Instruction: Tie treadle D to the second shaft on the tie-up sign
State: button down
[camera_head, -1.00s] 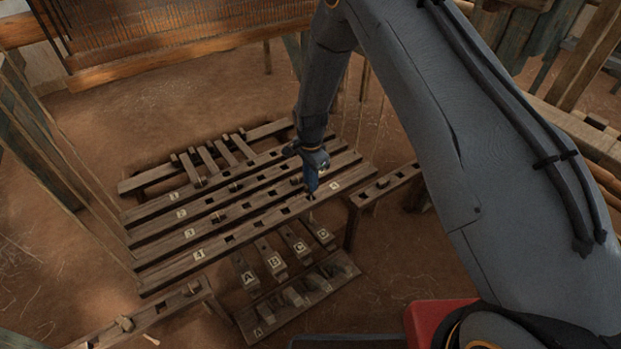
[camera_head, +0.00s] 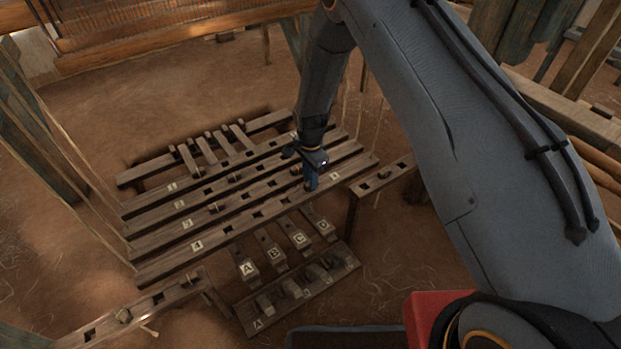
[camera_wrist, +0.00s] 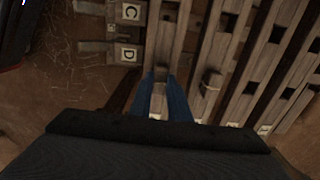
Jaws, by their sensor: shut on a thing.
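Four wooden shaft bars lie side by side, numbered 1 (camera_head: 171,187), 2 (camera_head: 179,205), 3 (camera_head: 187,223) and 4 (camera_head: 197,246). Treadle D (camera_head: 323,226) is the rightmost of the lettered treadles; it also shows in the wrist view (camera_wrist: 128,55). My gripper (camera_head: 311,187) is at the right part of bar 4. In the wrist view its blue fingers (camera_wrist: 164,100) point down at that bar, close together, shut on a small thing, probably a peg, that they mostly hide. A peg (camera_wrist: 212,80) stands in the neighbouring bar 3. I see no tie-up sign.
Treadles A (camera_head: 247,268), B (camera_head: 272,255) and C (camera_head: 298,240) lie left of D. A lettered block rack (camera_head: 300,296) stands in front. Slotted side rails stand at the right (camera_head: 385,180) and left front (camera_head: 135,317). Cords rise at both sides.

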jog(key=c, duration=1.6)
grip_release()
jog(key=shift+r, duration=0.1)
jog(key=shift+r+p, duration=0.6)
jog(key=shift+r, duration=3.35)
